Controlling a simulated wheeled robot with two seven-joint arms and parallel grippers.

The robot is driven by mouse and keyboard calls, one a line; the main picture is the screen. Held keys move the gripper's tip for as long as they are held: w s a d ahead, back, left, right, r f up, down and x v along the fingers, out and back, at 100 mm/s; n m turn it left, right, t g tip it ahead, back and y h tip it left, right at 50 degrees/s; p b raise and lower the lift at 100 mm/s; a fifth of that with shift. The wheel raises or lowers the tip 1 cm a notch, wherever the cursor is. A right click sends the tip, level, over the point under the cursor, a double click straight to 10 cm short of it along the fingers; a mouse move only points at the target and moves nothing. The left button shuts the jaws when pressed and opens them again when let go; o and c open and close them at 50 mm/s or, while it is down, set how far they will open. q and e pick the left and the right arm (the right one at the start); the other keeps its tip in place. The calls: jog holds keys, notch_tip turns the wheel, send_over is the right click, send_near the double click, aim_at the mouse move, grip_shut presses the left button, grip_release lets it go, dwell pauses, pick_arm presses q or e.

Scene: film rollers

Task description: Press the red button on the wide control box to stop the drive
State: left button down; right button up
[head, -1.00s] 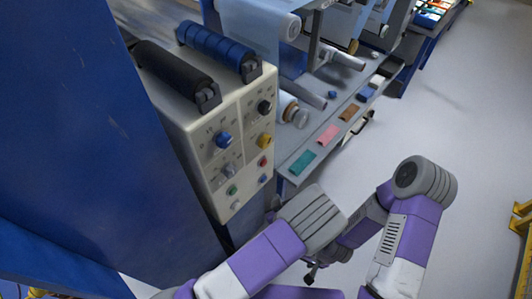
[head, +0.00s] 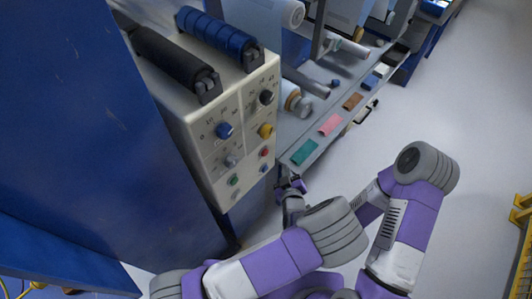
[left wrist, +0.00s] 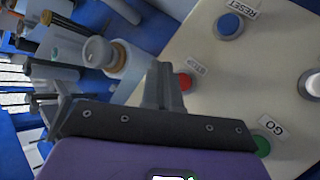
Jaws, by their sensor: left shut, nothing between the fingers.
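The wide control box (head: 205,165) stands at the left with its cream panel facing right. Its red button (head: 264,152) sits near the panel's right edge, above a blue button (head: 263,168). In the left wrist view the red button (left wrist: 184,81) shows just right of my finger tips, beside a STOP label (left wrist: 197,69). My left gripper (head: 288,183) is shut and empty, below and right of the red button in the head view, apart from it. In the wrist view its shut fingers (left wrist: 162,80) point toward the panel. My right gripper is not in view.
Rollers (head: 215,40) lie above the box. A shelf with coloured pieces (head: 330,125) runs along the right. Grey floor (head: 450,110) is open.

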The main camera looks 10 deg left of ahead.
aim_at(265, 153)
pick_arm(q)
jog(key=shift+w+a, duration=0.9)
jog(key=shift+a, duration=0.3)
jog(key=shift+w+a, duration=0.85)
jog(key=shift+a, duration=0.35)
jog(key=shift+w+a+b, duration=0.1)
jog(key=shift+b, duration=0.2)
jog(key=shift+w+a, duration=0.15)
jog(key=shift+a, duration=0.1)
jog(key=shift+w+a+b, duration=0.3)
jog(key=shift+a, duration=0.1)
dwell(0.9)
jog(key=shift+d, duration=0.1)
jog(key=shift+s+d, duration=0.5)
jog(key=shift+d, duration=0.1)
jog(key=shift+s+d, duration=0.1)
